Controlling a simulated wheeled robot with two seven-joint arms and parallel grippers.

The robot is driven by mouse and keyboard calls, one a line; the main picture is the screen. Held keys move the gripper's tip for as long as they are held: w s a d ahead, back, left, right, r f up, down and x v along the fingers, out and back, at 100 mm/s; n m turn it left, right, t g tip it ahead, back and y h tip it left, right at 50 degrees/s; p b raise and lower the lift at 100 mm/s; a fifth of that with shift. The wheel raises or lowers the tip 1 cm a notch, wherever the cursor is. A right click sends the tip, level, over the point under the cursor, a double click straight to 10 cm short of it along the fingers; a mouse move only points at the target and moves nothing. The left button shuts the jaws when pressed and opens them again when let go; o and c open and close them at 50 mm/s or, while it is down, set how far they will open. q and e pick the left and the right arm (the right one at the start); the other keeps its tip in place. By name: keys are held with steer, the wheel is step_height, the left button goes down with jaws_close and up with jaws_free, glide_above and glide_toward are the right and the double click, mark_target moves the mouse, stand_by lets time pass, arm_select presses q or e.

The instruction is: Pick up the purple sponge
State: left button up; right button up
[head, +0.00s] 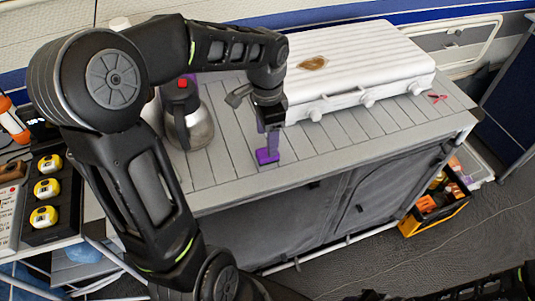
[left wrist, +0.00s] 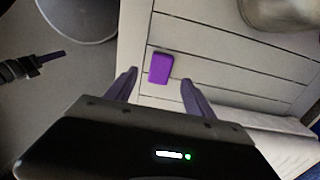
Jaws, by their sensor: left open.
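The purple sponge (head: 267,157) lies on the slatted grey counter near its front edge. In the left wrist view the sponge (left wrist: 161,68) is a small bright purple block, between the lines of the two fingertips and slightly beyond them. My left gripper (head: 268,146) reaches down from above with its fingers over the sponge. In the wrist view the left gripper (left wrist: 159,78) is open, with a purple-grey finger on each side and nothing held. Whether a finger touches the sponge cannot be told.
A metal jug (head: 194,128) stands on the counter left of my left gripper. A white ribbed case (head: 355,62) lies behind and to the right. A small red item (head: 437,97) is at the counter's right end. A yellow-black crate (head: 436,207) stands on the floor at right.

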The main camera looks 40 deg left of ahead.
arm_select(q)
step_height(320, 180, down, 5)
steer(key=shift+w+f+p, duration=0.1)
steer(key=shift+p, duration=0.25)
steer(key=shift+c, duration=0.5)
jaws_close()
stand_by(0.6)
step_height(320, 180, up, 10)
stand_by(0.6)
stand_by(0.3)
